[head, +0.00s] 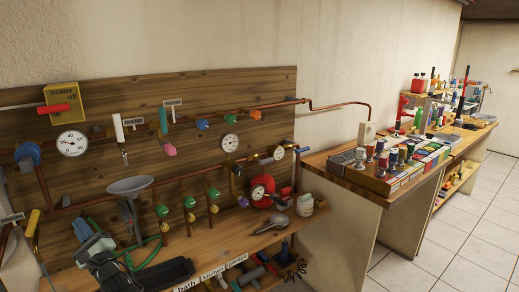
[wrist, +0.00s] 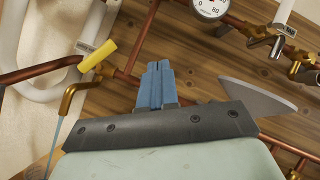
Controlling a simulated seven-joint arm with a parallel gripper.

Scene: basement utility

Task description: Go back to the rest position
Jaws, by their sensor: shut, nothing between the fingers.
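My gripper (wrist: 157,72) shows in the wrist view as two blue fingers pressed together, with nothing between them. In the head view my gripper (head: 81,228) is at the lower left, in front of the wooden board and above the bench. It appears apart from the pipes. A yellow-handled brass tap (wrist: 97,56) is to its left in the wrist view, with a thin pale blue line below its spout. A grey funnel-like piece (wrist: 262,98) is to its right; the grey funnel (head: 130,185) also shows in the head view.
The wooden board (head: 210,90) carries copper pipes, gauges and several coloured valves. A counter with a box of coloured bottles (head: 385,180) stands to the right. The tiled floor (head: 450,255) is clear.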

